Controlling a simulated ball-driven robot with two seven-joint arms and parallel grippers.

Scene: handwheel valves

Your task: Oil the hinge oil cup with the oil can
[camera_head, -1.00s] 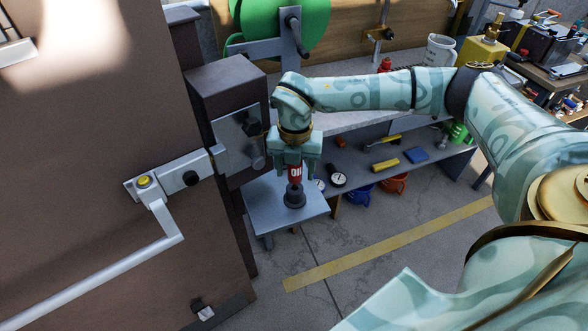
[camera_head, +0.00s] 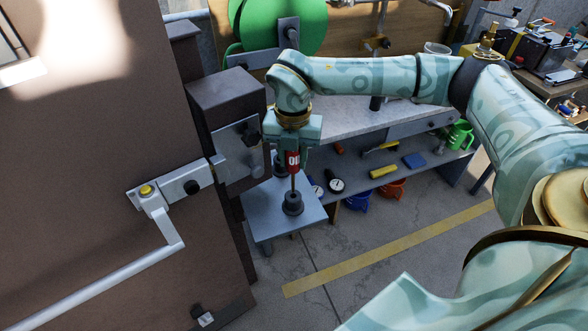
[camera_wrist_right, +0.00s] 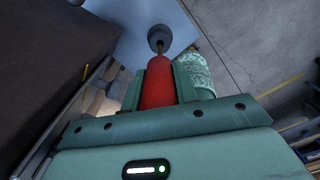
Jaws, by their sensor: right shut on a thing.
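I cannot pick out the hinge oil cup for sure. My left gripper is not in view.
A large brown door (camera_head: 90,130) with a metal bar handle (camera_head: 110,267) and a yellow-topped fitting (camera_head: 147,190) fills the left. A dark box (camera_head: 232,100) stands beside it. Behind is a workbench with a lower shelf (camera_head: 395,160) of tools. Floor is clear at front right.

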